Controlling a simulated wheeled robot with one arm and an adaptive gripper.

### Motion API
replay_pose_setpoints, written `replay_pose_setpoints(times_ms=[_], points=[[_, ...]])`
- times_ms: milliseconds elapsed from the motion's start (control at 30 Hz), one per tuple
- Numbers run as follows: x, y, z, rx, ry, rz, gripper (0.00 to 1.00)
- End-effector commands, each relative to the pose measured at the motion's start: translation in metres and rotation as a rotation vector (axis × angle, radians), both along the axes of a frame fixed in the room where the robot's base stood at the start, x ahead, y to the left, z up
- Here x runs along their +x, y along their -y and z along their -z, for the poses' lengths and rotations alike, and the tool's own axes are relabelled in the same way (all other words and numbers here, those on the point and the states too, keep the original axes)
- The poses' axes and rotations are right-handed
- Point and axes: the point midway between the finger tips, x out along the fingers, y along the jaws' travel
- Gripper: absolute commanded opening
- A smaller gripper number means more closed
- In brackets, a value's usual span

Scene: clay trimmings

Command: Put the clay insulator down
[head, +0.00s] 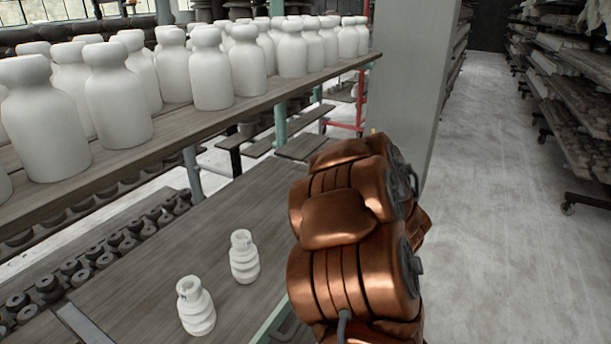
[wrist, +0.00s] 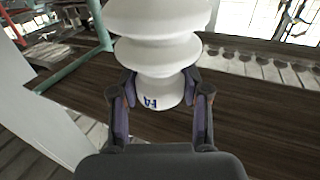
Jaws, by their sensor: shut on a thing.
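In the wrist view a white ribbed clay insulator (wrist: 157,52) with a blue "FA" mark sits between the two fingers of my gripper (wrist: 158,100). The fingers are shut on its narrow lower part. A dark wooden shelf board (wrist: 255,125) shows behind and below it; I cannot tell whether the insulator touches the board. In the head view my copper-coloured arm hides the gripper and the held insulator. Two similar white ribbed insulators, one nearer (head: 196,306) and one farther (head: 244,257), stand upright on the lower wooden board (head: 130,290).
An upper shelf (head: 200,128) of large white bottle-shaped pieces (head: 120,95) runs along the left. Small dark pieces (head: 70,268) lie in rows at lower left. A grey pillar (head: 405,80) stands behind my arm. The concrete aisle (head: 490,230) to the right is clear, with racks (head: 570,90) beyond.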

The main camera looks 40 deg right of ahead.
Motion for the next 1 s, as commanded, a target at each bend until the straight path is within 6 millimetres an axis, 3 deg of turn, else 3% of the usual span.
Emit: replay_pose_setpoints(times_ms=[267, 1000], points=[[0.008, 0.002, -0.003, -0.014, 0.001, -0.015, 0.00], [0.082, 0.070, 0.006, -0.013, 0.006, -0.015, 0.00]])
